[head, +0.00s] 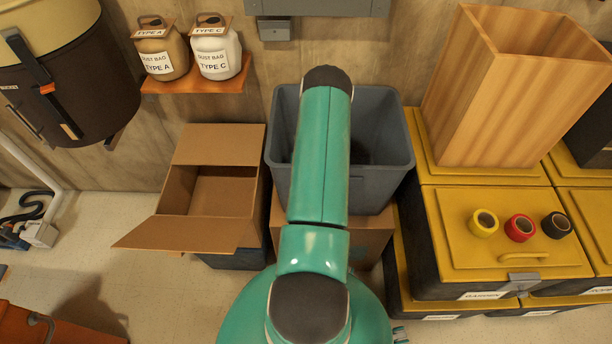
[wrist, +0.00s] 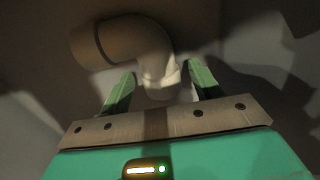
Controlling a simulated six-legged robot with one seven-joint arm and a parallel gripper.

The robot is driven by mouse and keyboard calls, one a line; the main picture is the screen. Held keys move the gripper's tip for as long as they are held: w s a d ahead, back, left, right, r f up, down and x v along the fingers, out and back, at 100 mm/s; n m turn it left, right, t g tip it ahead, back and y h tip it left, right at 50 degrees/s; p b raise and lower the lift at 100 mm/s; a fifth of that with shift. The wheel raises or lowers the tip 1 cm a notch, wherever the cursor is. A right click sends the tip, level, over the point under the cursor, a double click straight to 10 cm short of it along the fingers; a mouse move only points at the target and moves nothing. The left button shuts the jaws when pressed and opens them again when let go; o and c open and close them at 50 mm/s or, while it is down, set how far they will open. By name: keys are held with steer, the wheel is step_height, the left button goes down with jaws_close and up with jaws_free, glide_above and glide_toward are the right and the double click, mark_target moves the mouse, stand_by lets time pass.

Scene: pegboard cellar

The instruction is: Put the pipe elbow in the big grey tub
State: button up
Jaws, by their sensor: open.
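The big grey tub (head: 382,150) stands against the wall in the head view, on a cardboard box, with my arm across its middle. My gripper is hidden behind my arm in that view. In the wrist view my gripper (wrist: 160,82) is open, its two green fingers apart. The elbow is not visible in the head view.
An open, empty-looking cardboard box (head: 190,233) is left of the tub. To the right, a tall wooden bin (head: 490,100) and several tape rolls, including a red one (head: 519,227), stand on yellow-lidded crates (head: 450,255). A shelf (head: 190,85) holds two dust-bag jars.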

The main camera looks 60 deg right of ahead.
step_height(320, 180, up, 12)
steer(key=shift+f, duration=0.2)
stand_by(1.4)
